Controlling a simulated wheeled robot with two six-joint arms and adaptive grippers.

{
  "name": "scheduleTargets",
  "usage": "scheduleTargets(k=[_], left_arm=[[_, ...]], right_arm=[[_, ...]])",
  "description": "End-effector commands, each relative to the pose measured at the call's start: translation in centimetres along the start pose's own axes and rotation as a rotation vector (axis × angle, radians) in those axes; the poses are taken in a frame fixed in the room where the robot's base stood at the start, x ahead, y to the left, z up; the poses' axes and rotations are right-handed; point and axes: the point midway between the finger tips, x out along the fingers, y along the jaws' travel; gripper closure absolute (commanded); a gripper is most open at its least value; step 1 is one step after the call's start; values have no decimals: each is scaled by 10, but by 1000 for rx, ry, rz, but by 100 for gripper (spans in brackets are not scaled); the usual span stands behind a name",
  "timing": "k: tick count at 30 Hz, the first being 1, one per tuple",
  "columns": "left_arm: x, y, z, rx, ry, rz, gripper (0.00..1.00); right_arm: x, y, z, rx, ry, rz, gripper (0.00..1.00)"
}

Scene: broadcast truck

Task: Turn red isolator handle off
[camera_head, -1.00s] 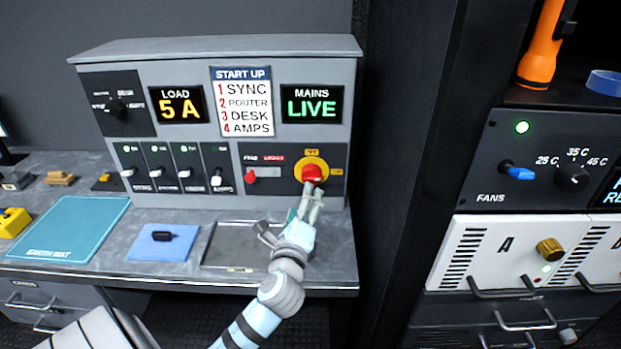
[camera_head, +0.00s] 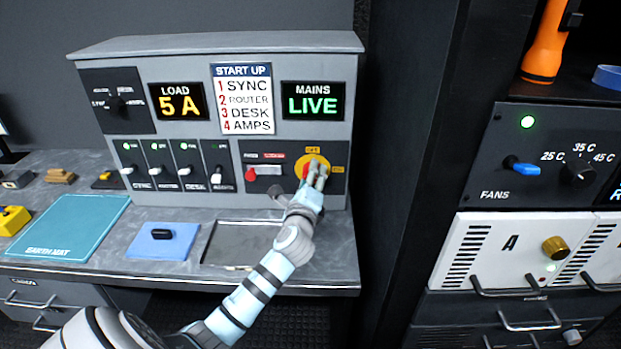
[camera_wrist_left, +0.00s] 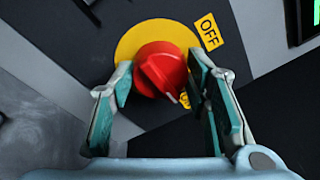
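The red isolator handle (camera_wrist_left: 160,72) sits on a round yellow plate (camera_wrist_left: 128,47), with a yellow OFF label (camera_wrist_left: 209,31) beside it in the left wrist view. In the head view the yellow plate (camera_head: 301,160) is at the panel's lower right, and my fingers hide most of the handle. My left gripper (camera_head: 318,170) is at the handle. In the left wrist view its two fingers (camera_wrist_left: 161,75) stand apart, one on each side of the handle. The gripper looks open; I cannot tell whether either finger touches the handle. My right gripper is not in view.
The MAINS display (camera_head: 313,101) reads LIVE and the LOAD display (camera_head: 179,102) reads 5 A. A small red switch (camera_head: 263,172) is left of the handle. Below are an empty tray (camera_head: 207,242) and a blue pad (camera_head: 139,250). A dark rack side stands to the right.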

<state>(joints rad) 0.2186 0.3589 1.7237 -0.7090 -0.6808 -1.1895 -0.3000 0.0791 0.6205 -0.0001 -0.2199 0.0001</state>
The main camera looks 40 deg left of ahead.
Motion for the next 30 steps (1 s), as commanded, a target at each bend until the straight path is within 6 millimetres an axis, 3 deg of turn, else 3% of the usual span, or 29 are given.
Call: scheduleTargets(k=[14, 30], left_arm=[[0, 2, -1, -86, -6, -8, 85], [0, 5, -4, -536, -36, -52, 85]], right_arm=[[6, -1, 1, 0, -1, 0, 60], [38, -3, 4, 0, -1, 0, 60]])
